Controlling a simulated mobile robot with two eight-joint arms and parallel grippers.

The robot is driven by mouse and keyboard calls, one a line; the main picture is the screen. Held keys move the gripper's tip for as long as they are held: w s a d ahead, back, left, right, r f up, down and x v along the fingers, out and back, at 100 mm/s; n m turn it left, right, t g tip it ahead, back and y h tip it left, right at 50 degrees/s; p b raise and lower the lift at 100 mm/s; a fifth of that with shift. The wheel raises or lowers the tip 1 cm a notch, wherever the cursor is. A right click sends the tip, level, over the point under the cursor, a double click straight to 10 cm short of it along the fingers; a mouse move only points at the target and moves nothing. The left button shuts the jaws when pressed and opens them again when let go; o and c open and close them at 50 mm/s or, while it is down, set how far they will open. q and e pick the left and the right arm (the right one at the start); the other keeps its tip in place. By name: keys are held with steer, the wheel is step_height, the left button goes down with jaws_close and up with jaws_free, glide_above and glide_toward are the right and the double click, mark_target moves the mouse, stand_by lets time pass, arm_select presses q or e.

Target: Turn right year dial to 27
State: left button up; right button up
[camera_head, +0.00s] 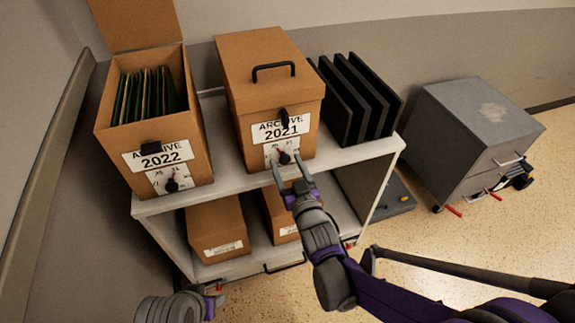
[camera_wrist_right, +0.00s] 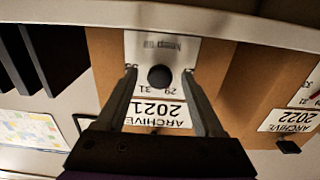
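The right year dial (camera_head: 284,158) is a dark round knob on a white scale plate, on the front of the brown ARCHIVE 2021 box (camera_head: 232,82). My right gripper (camera_head: 287,165) is open in front of it. In the right wrist view, which shows the labels upside down, the fingers stand to either side of the dial (camera_wrist_right: 160,77), with gaps visible. The numbers 29 and 31 show there; the pointer's exact setting cannot be read. My left gripper (camera_head: 216,292) is partly visible at the bottom left, and its opening cannot be made out.
The open ARCHIVE 2022 box (camera_head: 112,128) has a similar dial (camera_head: 171,185). Black upright folders (camera_head: 345,105) stand right of the 2021 box. All stand on a white shelf cart (camera_head: 220,184) with boxes below. A grey cabinet (camera_head: 440,130) stands at right.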

jaws_close()
steer(key=shift+n, duration=0.4)
steer(key=n+p, duration=0.2)
steer(key=n, duration=0.3)
steer(key=shift+r+n, duration=0.1)
steer(key=shift+n, duration=0.2)
steer(key=n+p, duration=0.2)
steer(key=n, duration=0.3)
steer(key=shift+n, duration=0.4)
steer(key=shift+o, duration=0.2)
jaws_free()
